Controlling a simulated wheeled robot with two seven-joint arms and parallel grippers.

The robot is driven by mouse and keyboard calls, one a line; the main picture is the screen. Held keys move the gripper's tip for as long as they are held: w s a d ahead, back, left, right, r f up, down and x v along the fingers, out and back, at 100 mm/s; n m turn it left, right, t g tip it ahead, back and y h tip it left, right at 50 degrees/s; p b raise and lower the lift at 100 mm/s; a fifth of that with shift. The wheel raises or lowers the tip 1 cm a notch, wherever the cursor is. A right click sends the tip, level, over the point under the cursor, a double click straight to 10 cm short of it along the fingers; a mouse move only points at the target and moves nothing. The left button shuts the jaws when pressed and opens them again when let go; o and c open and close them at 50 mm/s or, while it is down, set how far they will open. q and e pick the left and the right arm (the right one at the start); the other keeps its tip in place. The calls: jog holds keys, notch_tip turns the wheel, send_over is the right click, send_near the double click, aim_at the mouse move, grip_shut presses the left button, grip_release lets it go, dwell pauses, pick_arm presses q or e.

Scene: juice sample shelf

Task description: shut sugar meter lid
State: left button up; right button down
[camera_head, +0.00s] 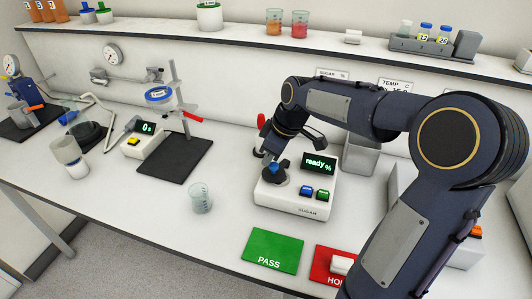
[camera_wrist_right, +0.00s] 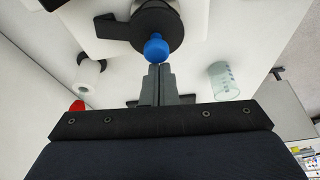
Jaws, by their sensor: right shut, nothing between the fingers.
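The white sugar meter (camera_head: 290,200) stands on the bench with a lit display reading "ready %", a blue button and a green button. Its round black lid (camera_wrist_right: 172,22) has a blue knob (camera_wrist_right: 156,46) and appears to lie flat on the meter's left part; the gripper partly hides it in the head view. My right gripper (camera_wrist_right: 158,70) is shut and empty, its fingertips right at the knob. I cannot tell whether they touch it. In the head view, the right gripper (camera_head: 272,157) reaches down over the lid. My left gripper is not in view.
A clear beaker (camera_head: 200,198) stands left of the meter. A green PASS mat (camera_head: 272,250) and a red HOLD mat (camera_head: 326,264) with a white item lie in front. A grey bin (camera_head: 360,158) stands behind right. The bench between beaker and black stand base (camera_head: 175,158) is clear.

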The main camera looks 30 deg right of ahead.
jog(key=shift+s+d, duration=0.2)
jog(key=shift+s, duration=0.6)
dwell(0.4)
